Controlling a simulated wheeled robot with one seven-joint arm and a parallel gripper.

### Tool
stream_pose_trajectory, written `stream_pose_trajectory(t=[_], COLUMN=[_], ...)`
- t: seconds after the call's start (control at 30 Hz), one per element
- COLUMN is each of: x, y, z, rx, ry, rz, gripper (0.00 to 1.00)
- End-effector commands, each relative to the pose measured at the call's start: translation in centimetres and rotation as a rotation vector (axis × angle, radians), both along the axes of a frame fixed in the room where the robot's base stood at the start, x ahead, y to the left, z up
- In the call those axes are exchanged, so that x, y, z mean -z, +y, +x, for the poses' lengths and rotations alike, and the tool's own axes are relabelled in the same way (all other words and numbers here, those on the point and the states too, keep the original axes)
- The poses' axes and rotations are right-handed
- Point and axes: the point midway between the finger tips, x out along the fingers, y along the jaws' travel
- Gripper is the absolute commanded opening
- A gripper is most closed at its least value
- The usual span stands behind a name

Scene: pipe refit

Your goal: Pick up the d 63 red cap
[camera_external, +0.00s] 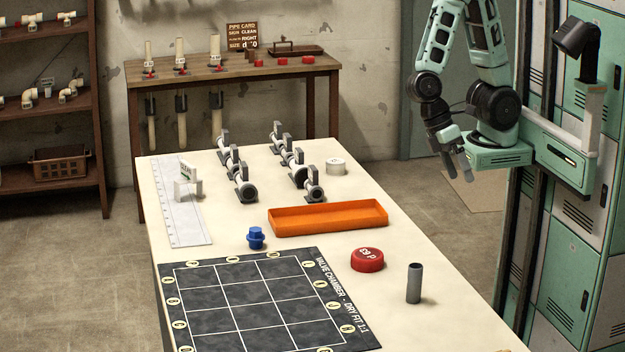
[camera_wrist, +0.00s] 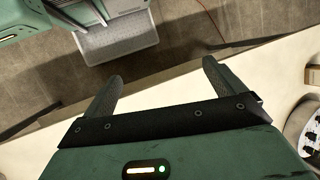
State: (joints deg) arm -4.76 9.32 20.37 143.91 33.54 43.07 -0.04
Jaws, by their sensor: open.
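The d 63 red cap (camera_external: 367,260) lies on the cream table, its top lettering facing up. It is right of the dark dry-fit mat (camera_external: 250,310) and left of a standing grey pipe piece (camera_external: 414,283). My gripper (camera_external: 458,166) hangs off the table's right side, well above and behind the cap, and holds nothing. In the wrist view my gripper's two fingers (camera_wrist: 158,80) stand wide apart over the table edge and floor. The red cap does not show in the wrist view.
An orange tray (camera_external: 328,230) lies behind the cap, and a blue fitting (camera_external: 256,238) stands to its left. Clamped pipes (camera_external: 297,172), a white ring (camera_external: 336,167) and a ruler (camera_external: 184,215) are farther back. The table right of the tray is clear.

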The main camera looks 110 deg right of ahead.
Motion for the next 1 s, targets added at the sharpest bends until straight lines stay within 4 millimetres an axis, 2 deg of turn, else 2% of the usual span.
stream_pose_trajectory(t=[0.03,0.17,0.23,0.4,0.5,0.6,0.7,0.77,1.0], x=[1.6,3.7,4.9,7.7,9.0,9.6,10.1,10.3,12.2], y=[-0.3,-0.7,-1.7,-5.9,-8.3,-9.7,-9.5,-8.8,-4.4], z=[1.3,5.5,8.4,14.7,17.0,18.1,18.6,18.9,20.5], rx=[0.177,0.611,0.841,1.305,1.477,1.567,1.594,1.594,1.590], ry=[0.108,0.343,0.453,0.647,0.708,0.738,0.747,0.748,0.748], rz=[0.044,0.184,0.269,0.464,0.542,0.586,0.598,0.599,0.595], gripper=[0.95,0.95,0.95,0.95,0.95,0.95,0.95,0.95,0.95])
